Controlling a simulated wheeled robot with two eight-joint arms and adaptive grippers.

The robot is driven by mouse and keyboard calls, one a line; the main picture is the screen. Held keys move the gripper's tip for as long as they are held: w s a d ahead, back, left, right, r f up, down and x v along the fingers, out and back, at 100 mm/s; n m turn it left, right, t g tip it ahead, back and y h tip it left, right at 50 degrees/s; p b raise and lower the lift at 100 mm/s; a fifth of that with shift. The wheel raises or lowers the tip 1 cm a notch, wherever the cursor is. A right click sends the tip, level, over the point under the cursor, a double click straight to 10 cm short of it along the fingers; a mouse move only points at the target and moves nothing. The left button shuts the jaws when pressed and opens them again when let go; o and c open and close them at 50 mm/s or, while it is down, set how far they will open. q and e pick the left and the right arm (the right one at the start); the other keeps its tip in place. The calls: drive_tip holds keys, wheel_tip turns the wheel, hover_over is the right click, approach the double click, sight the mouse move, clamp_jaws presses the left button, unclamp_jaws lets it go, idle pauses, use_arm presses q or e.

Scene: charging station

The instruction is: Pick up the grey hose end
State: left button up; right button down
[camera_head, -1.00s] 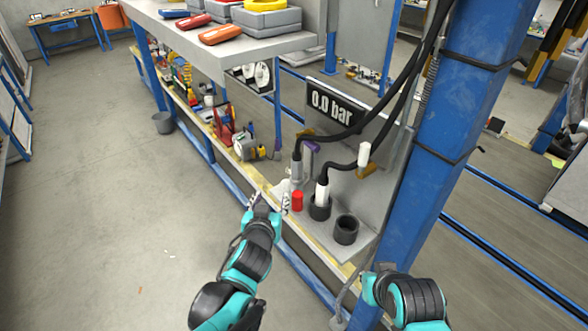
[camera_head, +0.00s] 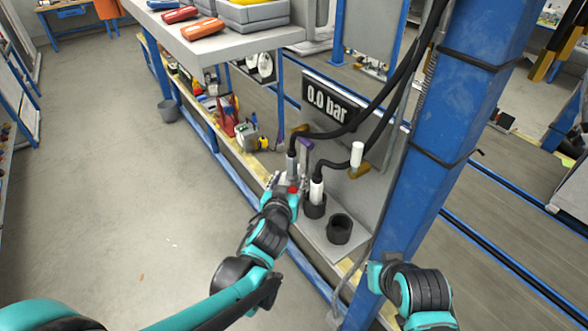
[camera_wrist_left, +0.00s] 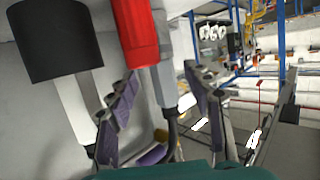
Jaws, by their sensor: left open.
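The grey hose end (camera_head: 291,167) stands upright on the bench, with a black hose leaving its top. My left gripper (camera_head: 288,183) is open at it, with the fingers on either side. In the left wrist view the grey hose end (camera_wrist_left: 163,88) lies between the two purple-padded fingers (camera_wrist_left: 160,76), nearer the right one. I cannot tell whether either finger touches it. A red cylinder (camera_wrist_left: 138,35) is close in front of it there. In the head view that cylinder is mostly hidden by my gripper. My right gripper is not in view; only my right arm shows.
A white hose end (camera_head: 316,192) stands in a black cup (camera_head: 314,208) just right of the grey one. An empty black cup (camera_head: 339,229) is nearer. A "0.0 bar" display (camera_head: 330,103) stands behind. A blue post (camera_head: 430,120) rises at the right. Black hoses hang above.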

sight(291, 174)
use_arm(q)
drive_tip(key=b+x, duration=0.1)
drive_tip(key=x, duration=0.5)
drive_tip(key=shift+a, duration=0.1)
drive_tip(key=shift+s, duration=0.1)
drive_tip(key=shift+s, duration=0.1)
clamp_jaws()
